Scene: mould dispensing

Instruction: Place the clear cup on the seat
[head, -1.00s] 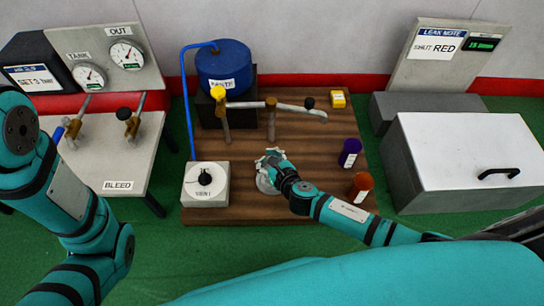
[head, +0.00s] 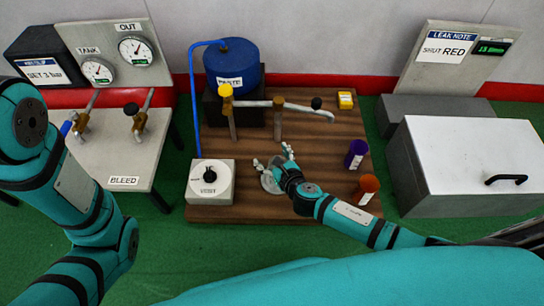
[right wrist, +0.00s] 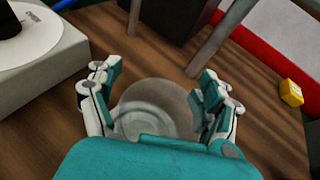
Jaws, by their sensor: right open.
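The clear cup (right wrist: 165,95) shows in the right wrist view as a see-through round shape between my right gripper's fingers. My right gripper (right wrist: 156,75) is open, with one finger on each side of the cup. Pale rings show through and below the cup; I cannot tell exactly how it rests on the seat. In the head view my right gripper (head: 273,157) is spread above a pale round disc (head: 269,184) on the wooden board, which looks like the seat and is partly hidden by the hand. My left gripper is out of view.
On the board (head: 330,135) stand a white knob box (head: 211,184), a blue paste tank (head: 232,62) with a spout pipe (head: 300,107), a purple container (head: 355,153), an orange container (head: 366,188) and a yellow block (head: 345,99). A grey lidded box (head: 470,150) stands right.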

